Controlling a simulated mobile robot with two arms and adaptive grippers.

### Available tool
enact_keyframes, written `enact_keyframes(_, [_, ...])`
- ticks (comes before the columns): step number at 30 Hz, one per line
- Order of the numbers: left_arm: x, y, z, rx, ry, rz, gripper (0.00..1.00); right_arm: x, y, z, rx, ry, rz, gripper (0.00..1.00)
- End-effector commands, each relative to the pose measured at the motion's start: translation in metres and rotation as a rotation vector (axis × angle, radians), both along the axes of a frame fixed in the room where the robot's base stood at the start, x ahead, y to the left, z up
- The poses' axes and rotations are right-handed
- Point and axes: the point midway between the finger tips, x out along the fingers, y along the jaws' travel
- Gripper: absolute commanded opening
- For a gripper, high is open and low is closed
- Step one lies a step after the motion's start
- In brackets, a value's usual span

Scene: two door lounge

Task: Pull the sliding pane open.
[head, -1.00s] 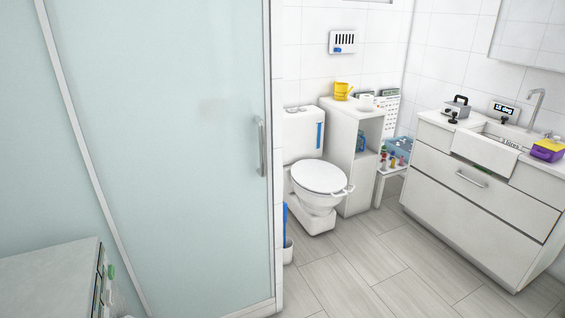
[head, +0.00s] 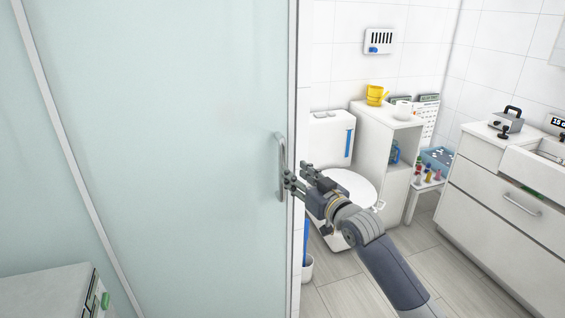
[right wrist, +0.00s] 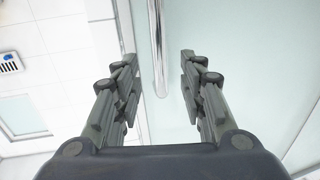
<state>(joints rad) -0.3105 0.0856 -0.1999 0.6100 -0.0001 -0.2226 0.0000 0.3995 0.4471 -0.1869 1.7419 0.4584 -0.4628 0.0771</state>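The sliding pane (head: 170,150) is a large frosted pale-green glass panel filling the left of the head view. Its upright metal handle (head: 281,150) is near its right edge, beside the pale frame post. My right gripper (head: 294,177) is at the lower part of this handle. In the right wrist view, my right gripper (right wrist: 159,66) is open, its two fingers apart. The lower end of the handle (right wrist: 157,35) shows between them, with no finger clearly touching it. The pane (right wrist: 240,60) lies behind. My left gripper is not in view.
A white cabinet or appliance (head: 45,293) stands at the lower left before the glass. Right of the pane are a toilet (head: 330,140), partly hidden by my arm, a white shelf (head: 375,165) and a drawer vanity (head: 500,200). Some tiled floor (head: 345,295) is clear.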

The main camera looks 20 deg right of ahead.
Motion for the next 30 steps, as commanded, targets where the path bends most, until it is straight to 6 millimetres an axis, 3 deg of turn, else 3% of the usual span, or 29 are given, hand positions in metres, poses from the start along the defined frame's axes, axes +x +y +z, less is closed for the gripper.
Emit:
enact_keyframes(9, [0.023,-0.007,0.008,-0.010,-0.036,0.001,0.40,0.049,0.011,0.002,0.001,-0.001,-0.001,0.38])
enact_keyframes(15, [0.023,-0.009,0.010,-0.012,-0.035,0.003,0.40,0.070,0.016,0.001,0.001,0.000,-0.001,0.38])
enact_keyframes(30, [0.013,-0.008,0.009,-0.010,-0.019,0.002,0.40,0.079,0.018,0.000,0.000,0.000,-0.001,0.36])
